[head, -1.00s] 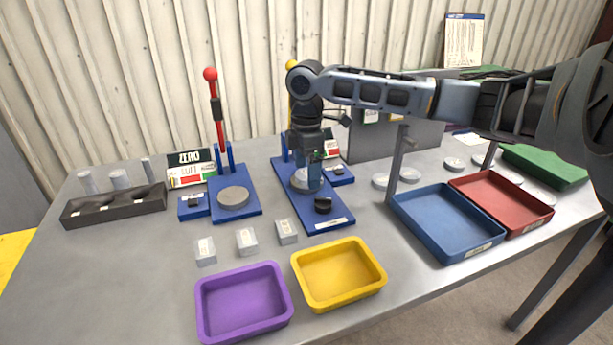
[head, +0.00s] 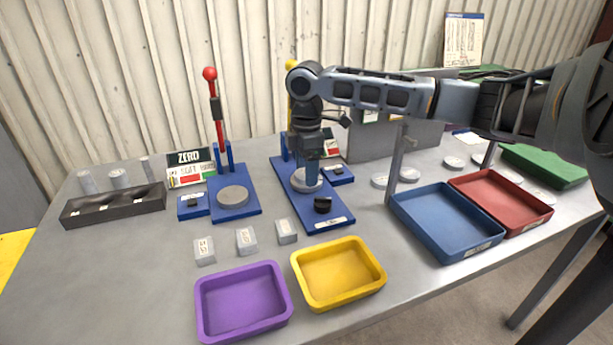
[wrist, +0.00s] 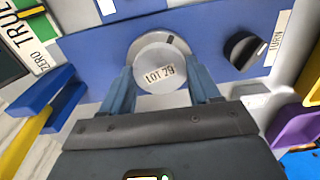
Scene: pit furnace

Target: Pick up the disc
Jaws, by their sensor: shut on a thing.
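The disc (wrist: 160,66) is pale grey with a "LOT 79" label in the wrist view. It sits over a round light seat on a blue tester base (wrist: 85,50); I cannot tell whether it still touches the seat. My gripper (wrist: 163,90) is shut on the disc, with one blue finger on each side. In the head view my gripper (head: 309,175) points down over the right-hand blue base (head: 325,215), and it partly hides the disc there. A black knob (wrist: 240,50) marked "TURN" is on the same base, beside the disc.
A second blue base (head: 235,208) with a red-knobbed lever (head: 217,110) stands left. Purple (head: 243,300) and yellow (head: 338,272) trays lie in front, with several small labelled blocks behind them. Blue (head: 447,222) and red (head: 502,200) trays lie right. The table's left front is clear.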

